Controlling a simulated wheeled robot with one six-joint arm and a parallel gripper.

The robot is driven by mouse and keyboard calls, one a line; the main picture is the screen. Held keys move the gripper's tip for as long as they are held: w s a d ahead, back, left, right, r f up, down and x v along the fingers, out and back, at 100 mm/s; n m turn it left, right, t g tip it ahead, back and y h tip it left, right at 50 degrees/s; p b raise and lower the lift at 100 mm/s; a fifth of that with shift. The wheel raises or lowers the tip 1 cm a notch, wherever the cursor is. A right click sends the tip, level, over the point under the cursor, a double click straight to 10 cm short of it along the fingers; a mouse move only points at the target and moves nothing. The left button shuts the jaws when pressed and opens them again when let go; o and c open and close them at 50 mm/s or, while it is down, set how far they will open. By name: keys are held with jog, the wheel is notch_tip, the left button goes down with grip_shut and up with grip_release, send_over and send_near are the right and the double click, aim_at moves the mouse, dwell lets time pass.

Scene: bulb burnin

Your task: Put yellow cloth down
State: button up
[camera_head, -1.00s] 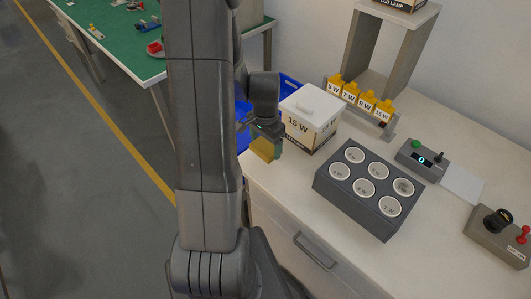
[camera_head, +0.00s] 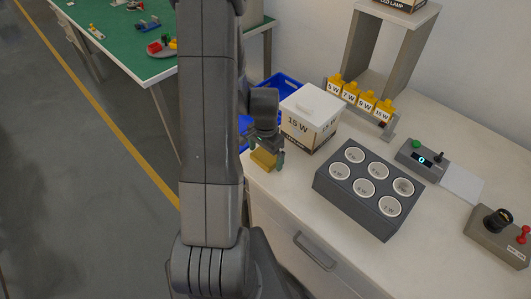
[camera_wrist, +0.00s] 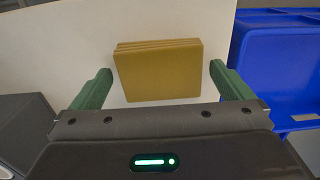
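The yellow cloth (camera_head: 263,158) is a folded, flat mustard-coloured pad. It lies on the white worktop near its left end, in front of the 15 W box. In the wrist view the cloth (camera_wrist: 158,72) shows its stacked layers between my two green fingers, with a gap on each side. My gripper (camera_head: 268,146) is just above the cloth, partly hidden by its own wrist. In the wrist view my gripper (camera_wrist: 160,68) is open wide, and neither finger touches the cloth.
The white 15 W box (camera_head: 310,118) stands close behind my gripper. A blue bin (camera_head: 290,84) is past the worktop's left end. A grey six-socket block (camera_head: 369,190) sits to the right. Yellow labelled blocks (camera_head: 358,97) stand in a row at the back.

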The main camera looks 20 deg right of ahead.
aim_at(265, 155)
jog(key=shift+r, duration=0.15)
notch_tip(265, 155, up, 12)
dwell(0.7)
notch_tip(265, 155, down, 12)
jog(key=shift+f, duration=0.15)
jog(key=shift+r, duration=0.5)
dwell(0.4)
jog(key=shift+f, duration=0.1)
